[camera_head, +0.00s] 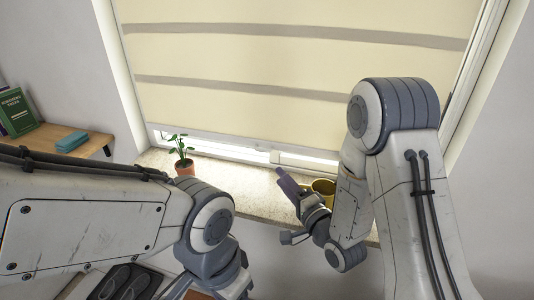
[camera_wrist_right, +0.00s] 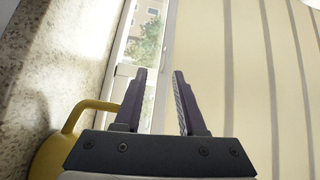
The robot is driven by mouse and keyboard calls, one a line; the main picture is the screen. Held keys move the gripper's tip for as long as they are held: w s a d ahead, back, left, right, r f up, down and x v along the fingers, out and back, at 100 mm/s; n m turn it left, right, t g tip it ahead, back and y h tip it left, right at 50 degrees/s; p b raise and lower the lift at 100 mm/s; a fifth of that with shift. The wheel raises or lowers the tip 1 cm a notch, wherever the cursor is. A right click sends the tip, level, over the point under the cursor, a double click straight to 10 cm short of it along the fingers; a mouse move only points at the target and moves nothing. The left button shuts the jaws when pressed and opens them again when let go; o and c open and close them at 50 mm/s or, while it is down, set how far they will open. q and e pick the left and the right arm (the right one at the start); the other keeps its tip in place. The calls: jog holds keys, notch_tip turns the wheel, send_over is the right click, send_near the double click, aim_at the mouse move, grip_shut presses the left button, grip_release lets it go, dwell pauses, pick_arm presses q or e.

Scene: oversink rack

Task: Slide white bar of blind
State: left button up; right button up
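The cream blind (camera_head: 280,70) with grey stripes hangs over the window. Its white bar (camera_head: 235,141) runs along the lower edge, just above a strip of bare window. The blind's cloth (camera_wrist_right: 225,50) fills the right of the right wrist view. My right gripper (camera_head: 284,178) is in front of and below the bar's right half, above the sill. In the right wrist view its two purple fingers (camera_wrist_right: 160,72) are apart with nothing held between them. My left arm's wrist is at the bottom of the head view; its fingertips do not show clearly.
A wooden shelf (camera_head: 40,139) with books stands at left.

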jog(key=r+p+x, duration=0.1)
jog(key=p+x, duration=0.3)
jog(key=x, duration=0.6)
jog(key=shift+w+d+m+t, duration=0.15)
jog(key=shift+d+m+t, duration=0.1)
jog(key=shift+m+t, duration=0.15)
jog(key=shift+r, duration=0.1)
grip_shut()
dwell(0.9)
